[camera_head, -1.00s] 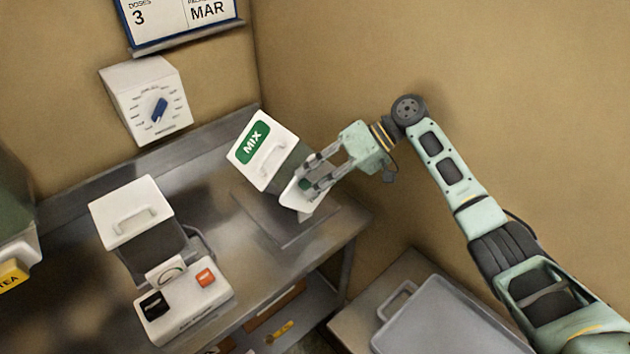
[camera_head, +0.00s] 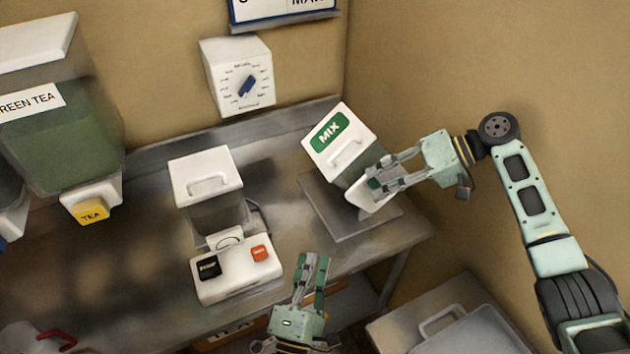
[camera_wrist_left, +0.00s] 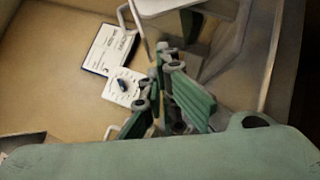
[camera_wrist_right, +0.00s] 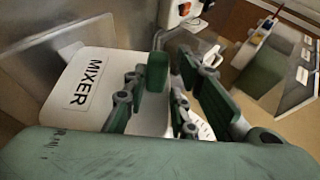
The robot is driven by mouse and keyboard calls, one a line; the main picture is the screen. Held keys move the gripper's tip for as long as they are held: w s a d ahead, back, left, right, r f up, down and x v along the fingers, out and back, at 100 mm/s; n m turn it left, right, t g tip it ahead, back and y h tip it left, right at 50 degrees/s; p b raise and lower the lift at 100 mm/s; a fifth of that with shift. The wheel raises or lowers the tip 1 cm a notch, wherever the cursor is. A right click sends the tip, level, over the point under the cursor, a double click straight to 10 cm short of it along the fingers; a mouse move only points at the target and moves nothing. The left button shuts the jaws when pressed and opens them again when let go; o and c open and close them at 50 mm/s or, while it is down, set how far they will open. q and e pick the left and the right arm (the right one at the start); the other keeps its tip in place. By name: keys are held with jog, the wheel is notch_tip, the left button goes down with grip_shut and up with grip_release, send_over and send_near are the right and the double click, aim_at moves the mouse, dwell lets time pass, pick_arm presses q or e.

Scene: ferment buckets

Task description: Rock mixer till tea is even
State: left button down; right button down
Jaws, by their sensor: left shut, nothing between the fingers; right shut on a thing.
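The mixer (camera_head: 341,141) is a box with a white lid, a green MIX label and a handle. It stands tilted on a grey plate at the right end of the steel counter. Its white side with the word MIXER (camera_wrist_right: 90,78) fills the left of the right wrist view. My right gripper (camera_head: 373,184) is shut on a part at the mixer's right side; the fingers hide exactly what they grip. My left gripper (camera_head: 314,258) is shut and empty, in front of the counter, apart from the mixer. The tea level inside the mixer cannot be read.
A green tea dispenser (camera_head: 62,150) with a yellow TEA tap (camera_head: 91,210) is at left. A white-lidded container (camera_head: 205,177) stands behind a white base with black and orange buttons (camera_head: 237,274). A wall dial (camera_head: 240,77) hangs above. A grey tray (camera_head: 470,338) is at lower right.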

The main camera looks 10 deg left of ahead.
jog(key=shift+s+d+f, duration=0.1)
jog(key=shift+d+f, duration=0.1)
jog(key=shift+f, duration=0.35)
pick_arm(q)
jog(key=w+a+r+n+y, duration=0.1)
jog(key=w+r, duration=0.3)
jog(key=w, duration=0.4)
jog(key=w+a+r+n+y, duration=0.1)
jog(key=w+r+n+y, duration=0.2)
jog(key=w+r, duration=0.2)
jog(key=w, duration=0.3)
jog(key=shift+r+t, duration=0.2)
jog(key=shift+t, duration=0.1)
jog(key=shift+w+d+r, duration=0.15)
jog(key=shift+r, duration=0.2)
jog(key=shift+w+d+r, duration=0.15)
jog(key=shift+r, duration=0.2)
pick_arm(e)
jog(key=c, duration=1.7)
grip_release()
pick_arm(q)
jog(key=shift+w+d, duration=0.1)
jog(key=shift+d, duration=0.05)
pick_arm(e)
jog(key=shift+o, duration=0.4)
jog(key=shift+r, duration=0.2)
jog(key=shift+r, duration=0.1)
